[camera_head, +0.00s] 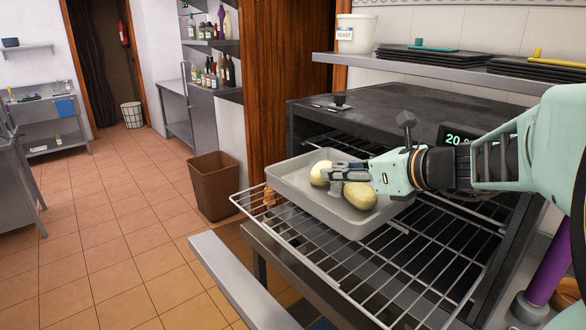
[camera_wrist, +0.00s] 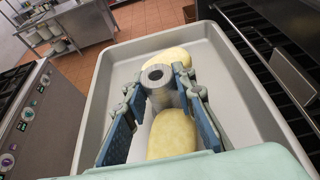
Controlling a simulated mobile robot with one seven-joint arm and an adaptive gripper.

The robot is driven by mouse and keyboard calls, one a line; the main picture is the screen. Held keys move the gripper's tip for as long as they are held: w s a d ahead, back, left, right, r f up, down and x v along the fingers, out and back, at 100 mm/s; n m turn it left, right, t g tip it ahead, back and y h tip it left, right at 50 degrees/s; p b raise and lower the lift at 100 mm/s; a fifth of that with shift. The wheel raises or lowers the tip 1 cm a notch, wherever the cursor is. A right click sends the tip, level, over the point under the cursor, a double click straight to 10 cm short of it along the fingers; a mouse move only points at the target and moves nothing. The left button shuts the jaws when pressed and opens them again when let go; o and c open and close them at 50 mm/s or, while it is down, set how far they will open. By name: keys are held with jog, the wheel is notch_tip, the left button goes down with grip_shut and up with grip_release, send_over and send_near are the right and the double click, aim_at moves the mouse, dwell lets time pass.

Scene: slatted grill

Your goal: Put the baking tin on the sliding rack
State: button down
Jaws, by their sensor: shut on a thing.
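The baking tin (camera_head: 335,208) is a grey rectangular tray with pale yellow loaf-like lumps (camera_head: 360,195) in it. It is over the back left part of the pulled-out wire sliding rack (camera_head: 400,262); I cannot tell whether it touches the wires. My gripper (camera_head: 338,172) reaches in from the right over the tin. In the wrist view my gripper (camera_wrist: 160,82) is shut on a grey round post (camera_wrist: 158,88) in the middle of the baking tin (camera_wrist: 107,75), with a lump in front of and behind it. The post's base is hidden.
The dark oven (camera_head: 385,115) stands open behind the rack, its display lit. A shelf (camera_head: 430,68) with black trays and a white bucket (camera_head: 357,33) is above. A brown bin (camera_head: 213,185) stands on the floor at left. The front right of the rack is bare.

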aim_at(337, 199)
jog(key=shift+f+b, duration=2.8)
jog(key=shift+f, duration=0.6)
jog(key=shift+f+b, duration=0.55)
jog(key=shift+f, duration=0.25)
jog(key=shift+f+b, duration=0.6)
jog(key=shift+f, duration=0.1)
jog(key=shift+f, duration=0.1)
jog(key=c, duration=1.9)
grip_release()
jog(key=o, duration=0.4)
jog(key=shift+f, duration=0.1)
